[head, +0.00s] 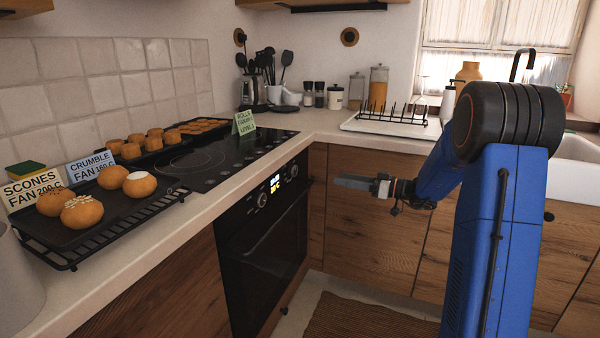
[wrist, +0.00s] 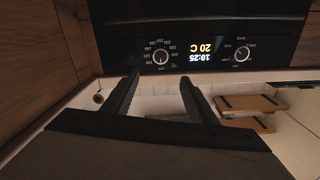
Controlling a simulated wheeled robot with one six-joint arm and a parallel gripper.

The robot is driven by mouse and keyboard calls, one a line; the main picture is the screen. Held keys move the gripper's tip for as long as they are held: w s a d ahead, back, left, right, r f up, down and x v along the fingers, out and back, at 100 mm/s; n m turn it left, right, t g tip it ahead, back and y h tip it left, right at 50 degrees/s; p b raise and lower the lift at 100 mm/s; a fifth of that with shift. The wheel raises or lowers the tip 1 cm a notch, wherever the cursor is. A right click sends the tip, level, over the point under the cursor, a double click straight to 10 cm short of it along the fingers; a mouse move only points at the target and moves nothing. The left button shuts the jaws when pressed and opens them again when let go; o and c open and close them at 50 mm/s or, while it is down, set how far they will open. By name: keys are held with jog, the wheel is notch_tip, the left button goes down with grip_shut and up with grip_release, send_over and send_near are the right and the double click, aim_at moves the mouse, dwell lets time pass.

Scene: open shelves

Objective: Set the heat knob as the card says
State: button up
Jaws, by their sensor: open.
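The black oven (head: 262,250) has a lit display (head: 275,183) between a near knob (head: 262,200) and a far knob (head: 291,171). In the wrist view the panel appears upside down; the display reads 10:25 and 20 C. The heat knob (wrist: 160,56), ringed by numbers, is left of it, and another knob (wrist: 242,53) is right. My gripper (head: 340,183) is open and empty, apart from the oven front; its fingers (wrist: 160,80) show below the heat knob. Cards read scones fan 200 C (head: 38,190) and crumble fan 160 C (head: 90,166); the green rolls card (head: 244,122) is partly unreadable.
Trays with buns (head: 82,212) and smaller baked pieces (head: 155,135) stand on the counter by the black hob (head: 225,155). A dish rack (head: 390,118) stands at the back. The floor before the oven holds a brown mat (head: 365,315).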

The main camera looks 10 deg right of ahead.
aim_at(296, 171)
jog(key=x, duration=1.7)
jog(key=c, duration=1.1)
